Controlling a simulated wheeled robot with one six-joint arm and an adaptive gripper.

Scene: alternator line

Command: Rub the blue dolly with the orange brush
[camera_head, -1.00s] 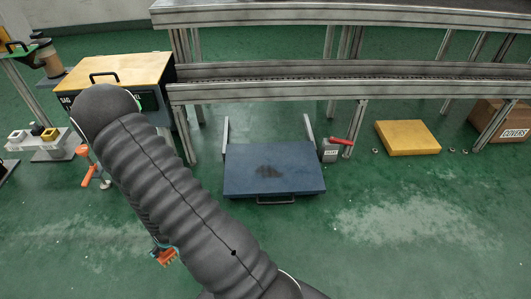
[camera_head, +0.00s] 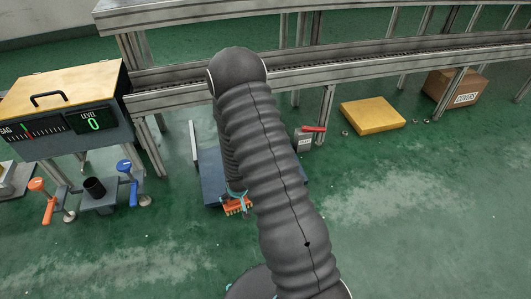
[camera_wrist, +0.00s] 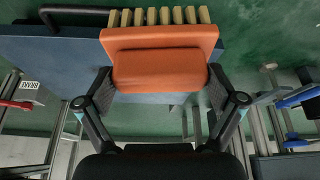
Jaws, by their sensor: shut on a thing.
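The blue dolly (camera_head: 208,178) lies low on the green floor in front of the metal conveyor frame; my arm hides its middle. It also shows in the wrist view (camera_wrist: 45,70), behind the brush. My gripper (camera_head: 236,194) is over the dolly's near left part. It is shut on the orange brush (camera_head: 238,206), one finger on each side in the wrist view. The brush (camera_wrist: 160,62) has a row of tan bristles facing away from my gripper. I cannot tell whether the bristles touch the dolly. The dark smudge on the dolly's top is hidden now.
A small grey brake box (camera_head: 303,143) with a red lever stands just right of the dolly. The conveyor frame (camera_head: 170,95) runs behind. A gauge box (camera_head: 65,105) and a stand with orange and blue handles (camera_head: 98,195) are at left.

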